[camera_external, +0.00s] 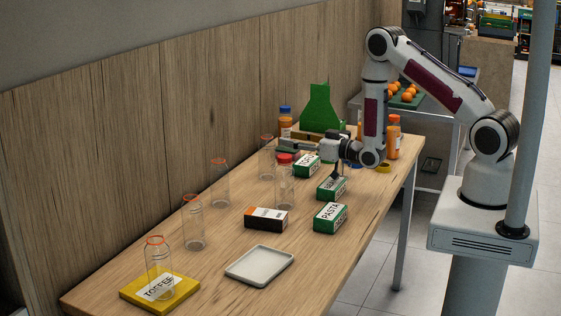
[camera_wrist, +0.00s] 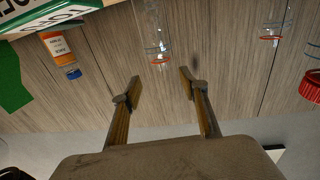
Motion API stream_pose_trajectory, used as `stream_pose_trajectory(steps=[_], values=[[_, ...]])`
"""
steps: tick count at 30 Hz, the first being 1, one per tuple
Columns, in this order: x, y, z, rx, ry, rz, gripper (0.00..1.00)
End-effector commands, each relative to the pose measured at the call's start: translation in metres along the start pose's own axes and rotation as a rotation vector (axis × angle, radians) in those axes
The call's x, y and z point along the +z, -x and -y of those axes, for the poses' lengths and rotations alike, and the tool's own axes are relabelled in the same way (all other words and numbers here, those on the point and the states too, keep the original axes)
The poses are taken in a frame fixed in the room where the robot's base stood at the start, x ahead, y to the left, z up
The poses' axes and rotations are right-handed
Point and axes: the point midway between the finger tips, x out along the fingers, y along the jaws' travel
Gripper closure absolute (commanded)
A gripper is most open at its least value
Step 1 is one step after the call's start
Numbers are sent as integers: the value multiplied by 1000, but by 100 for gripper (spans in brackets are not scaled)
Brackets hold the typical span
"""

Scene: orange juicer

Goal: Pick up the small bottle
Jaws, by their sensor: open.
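Several bottles are in view, and I cannot tell which one the task calls small. An orange juice bottle with a blue cap (camera_external: 285,122) stands at the back against the wall; it also shows in the wrist view (camera_wrist: 58,46). Clear bottles with orange rims stand along the wall, one (camera_external: 266,158) near my gripper. A clear bottle with a red cap (camera_external: 286,188) stands in front of it. My gripper (camera_external: 283,146) is level above the back of the table, open and empty.
Green boxes (camera_external: 331,217) and a dark box (camera_external: 266,219) stand on the wooden table. A white tray (camera_external: 259,266) and a yellow box (camera_external: 160,292) lie at the front. A green stand (camera_external: 320,108) and an orange bottle (camera_external: 393,140) are at the back.

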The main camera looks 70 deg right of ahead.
Motion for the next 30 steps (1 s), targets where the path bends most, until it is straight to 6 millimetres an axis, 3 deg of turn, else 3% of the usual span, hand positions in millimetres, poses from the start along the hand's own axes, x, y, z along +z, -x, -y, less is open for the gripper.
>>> stream_pose_trajectory(steps=[7,23,30], values=[[0,-19,0,0,0,0,56],[1,-24,0,0,0,1,56],[2,-40,3,-1,0,-1,56]])
